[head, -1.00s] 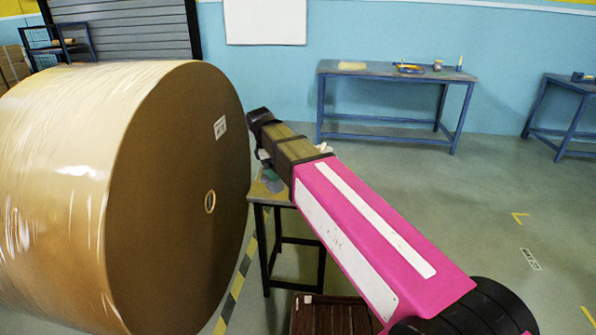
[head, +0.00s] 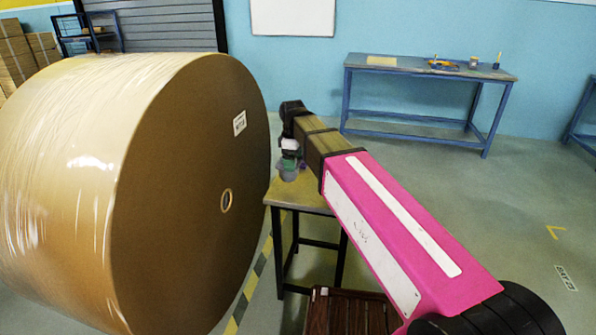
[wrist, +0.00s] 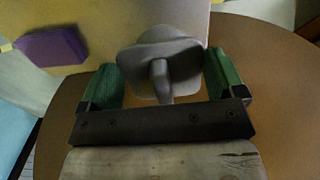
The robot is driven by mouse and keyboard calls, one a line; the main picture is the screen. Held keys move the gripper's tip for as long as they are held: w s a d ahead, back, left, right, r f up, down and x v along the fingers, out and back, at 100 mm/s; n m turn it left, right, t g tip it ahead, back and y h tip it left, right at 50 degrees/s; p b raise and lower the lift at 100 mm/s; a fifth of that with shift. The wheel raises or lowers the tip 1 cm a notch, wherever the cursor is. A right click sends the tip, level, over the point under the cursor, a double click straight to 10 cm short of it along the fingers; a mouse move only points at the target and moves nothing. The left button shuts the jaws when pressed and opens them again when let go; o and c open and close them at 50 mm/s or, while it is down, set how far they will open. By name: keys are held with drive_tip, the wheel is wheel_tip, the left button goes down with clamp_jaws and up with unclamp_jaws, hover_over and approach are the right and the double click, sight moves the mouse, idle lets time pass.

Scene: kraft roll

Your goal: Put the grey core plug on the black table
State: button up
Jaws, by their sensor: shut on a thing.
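The grey core plug (wrist: 160,62) shows in the wrist view as a rounded flange with a stem, between the two green-padded fingers of my gripper (wrist: 163,80). My gripper is shut on it. In the head view my gripper (head: 288,164) is over the far left part of the small black-legged table (head: 305,199), which has a tan top. The plug is small there (head: 287,175), partly hidden by the gripper. I cannot tell whether it touches the tabletop. A purple block (wrist: 52,47) lies on the tabletop in the wrist view.
A huge kraft roll (head: 180,190) with a small core hole (head: 226,201) stands close left of the table. A slatted brown wooden object (head: 345,312) is in front of the table. A blue workbench (head: 430,72) stands at the back wall. Floor on the right is open.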

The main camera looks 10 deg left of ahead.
sight(297, 163)
drive_tip(key=shift+w+d+f, duration=0.55)
drive_tip(key=shift+d+f, duration=0.05)
drive_tip(key=shift+d, duration=0.1)
drive_tip(key=shift+f, duration=1.9)
drive_tip(key=o, duration=0.7)
drive_tip(key=shift+r, duration=0.1)
wheel_tip(297, 163, up, 12)
drive_tip(key=shift+f, duration=0.1)
